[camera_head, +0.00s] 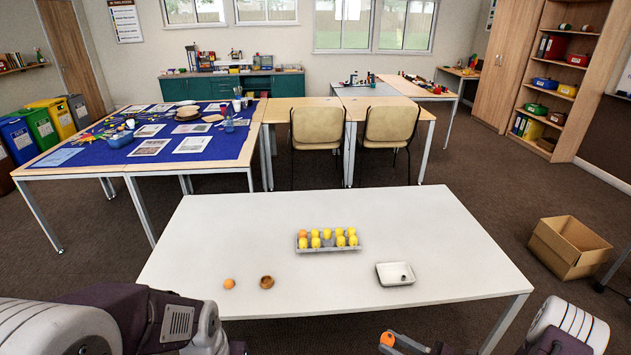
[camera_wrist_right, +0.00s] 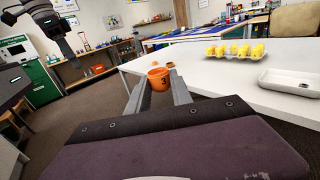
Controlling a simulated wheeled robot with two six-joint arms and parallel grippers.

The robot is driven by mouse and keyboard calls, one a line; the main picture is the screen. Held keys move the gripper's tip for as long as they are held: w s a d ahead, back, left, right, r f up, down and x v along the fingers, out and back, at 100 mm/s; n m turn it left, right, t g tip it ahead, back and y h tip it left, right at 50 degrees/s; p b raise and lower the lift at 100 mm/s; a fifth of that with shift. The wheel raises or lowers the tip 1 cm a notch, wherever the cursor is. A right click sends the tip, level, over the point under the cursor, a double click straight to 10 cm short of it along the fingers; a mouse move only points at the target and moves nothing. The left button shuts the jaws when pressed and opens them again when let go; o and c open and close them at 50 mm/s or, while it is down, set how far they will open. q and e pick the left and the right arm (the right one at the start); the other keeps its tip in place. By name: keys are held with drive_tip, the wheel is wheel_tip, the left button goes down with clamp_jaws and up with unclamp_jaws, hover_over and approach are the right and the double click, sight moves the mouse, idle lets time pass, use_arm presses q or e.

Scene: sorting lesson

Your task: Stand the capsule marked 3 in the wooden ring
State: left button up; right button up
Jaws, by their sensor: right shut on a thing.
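My right gripper (camera_wrist_right: 164,84) is shut on an orange capsule marked 3 (camera_wrist_right: 159,78). In the head view the capsule's orange end (camera_head: 387,339) shows at the bottom edge, in front of the white table (camera_head: 215,215); most of the gripper is cut off. The small brown wooden ring (camera_head: 266,283) lies on the table at the front left, apart from my gripper, with nothing seen standing in it.
A second orange capsule (camera_head: 229,284) stands left of the ring. A grey tray (camera_head: 327,250) holds several yellow capsules and an orange one. A white dish (camera_head: 395,279) with a small dark spot sits at the right. The table around the ring is otherwise clear. A cardboard box (camera_head: 566,258) stands on the floor.

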drive_tip(key=shift+s+a+r+m+p, duration=0.15)
drive_tip(key=shift+s+a+r+p, duration=0.15)
drive_tip(key=shift+r, duration=0.2)
drive_tip(key=shift+s+a+r+m+p, duration=0.15)
drive_tip(key=shift+a+r+p, duration=0.2)
drive_tip(key=shift+r, duration=0.1)
drive_tip(key=shift+a+m+t+h, duration=0.4)
drive_tip(key=shift+m+t+h, duration=0.35)
drive_tip(key=shift+t, duration=0.25)
use_arm(q)
wheel_tip(320, 180, up, 3)
drive_tip(key=shift+r, duration=0.1)
use_arm(e)
drive_tip(key=m+t+h, duration=0.1)
drive_tip(key=d+m+t+h, duration=0.1)
drive_tip(key=h, duration=0.1)
drive_tip(key=w+d+m+t+h, duration=0.1)
drive_tip(key=shift+r+h, duration=0.25)
drive_tip(key=shift+h, duration=0.1)
